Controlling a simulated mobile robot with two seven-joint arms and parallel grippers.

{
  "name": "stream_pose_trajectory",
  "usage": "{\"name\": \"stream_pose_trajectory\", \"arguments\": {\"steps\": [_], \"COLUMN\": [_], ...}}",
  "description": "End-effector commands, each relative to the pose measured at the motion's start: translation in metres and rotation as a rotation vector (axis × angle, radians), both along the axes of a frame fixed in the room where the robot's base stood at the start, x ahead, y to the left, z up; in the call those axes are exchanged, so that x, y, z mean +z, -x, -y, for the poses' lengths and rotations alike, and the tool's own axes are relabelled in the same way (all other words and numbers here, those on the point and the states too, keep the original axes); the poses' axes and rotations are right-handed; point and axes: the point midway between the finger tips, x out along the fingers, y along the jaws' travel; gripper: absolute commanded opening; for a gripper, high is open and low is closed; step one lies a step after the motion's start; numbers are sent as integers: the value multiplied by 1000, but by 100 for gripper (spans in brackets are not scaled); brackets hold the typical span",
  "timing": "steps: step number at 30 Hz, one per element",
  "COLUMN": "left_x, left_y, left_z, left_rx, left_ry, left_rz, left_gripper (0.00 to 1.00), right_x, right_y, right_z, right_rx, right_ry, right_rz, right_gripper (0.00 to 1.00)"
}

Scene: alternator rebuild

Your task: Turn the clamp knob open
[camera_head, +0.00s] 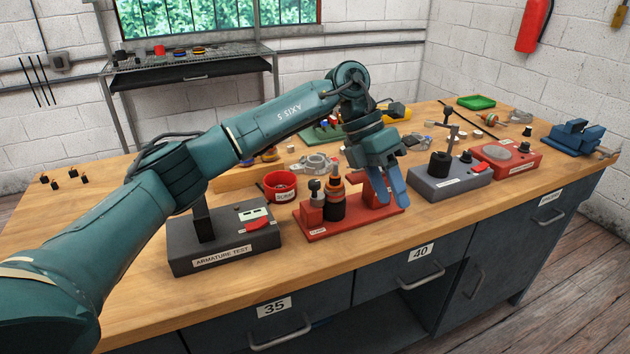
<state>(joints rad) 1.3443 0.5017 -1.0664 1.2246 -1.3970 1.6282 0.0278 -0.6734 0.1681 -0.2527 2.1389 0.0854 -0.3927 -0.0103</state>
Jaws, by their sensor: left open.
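A red fixture (345,222) stands near the front edge of the bench, with a small label at its front left corner. A dark knob (314,186) tops the short red block at its left end; it looks like the clamp knob, but I cannot read the label for certain. A dark and copper-coloured part (335,197) stands upright beside it. My left gripper (391,203) is open, its blue fingers pointing down at the fixture's right end. They hide part of that end, and I cannot tell whether they touch it. My right gripper is not in view.
An armature test box (222,245) stands left of the fixture and a red bowl (280,186) behind it. A grey device (448,182), a red device (506,158) and a blue vise (575,138) stand to the right. The front bench strip is clear.

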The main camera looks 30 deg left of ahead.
Motion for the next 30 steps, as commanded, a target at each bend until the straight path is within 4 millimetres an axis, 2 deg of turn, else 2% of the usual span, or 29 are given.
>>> {"name": "stream_pose_trajectory", "arguments": {"steps": [1, 3, 6, 9, 12, 17, 30], "left_x": [18, 42, 74, 96, 104, 90, 3], "left_y": [-11, -19, -22, -19, -17, -17, -16], "left_z": [-31, -69, -113, -139, -151, -153, -151], "left_rx": [27, 68, 133, 181, 205, 204, 201], "left_ry": [-115, -261, -415, -506, -545, -551, -548], "left_rz": [38, 62, 76, 77, 73, 70, 71], "left_gripper": [45, 45, 45, 45, 45, 45, 45], "right_x": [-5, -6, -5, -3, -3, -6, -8], "right_y": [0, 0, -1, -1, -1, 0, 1], "right_z": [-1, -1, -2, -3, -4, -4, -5], "right_rx": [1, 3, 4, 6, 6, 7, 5], "right_ry": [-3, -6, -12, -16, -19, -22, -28], "right_rz": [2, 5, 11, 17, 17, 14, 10], "right_gripper": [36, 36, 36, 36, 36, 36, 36]}}
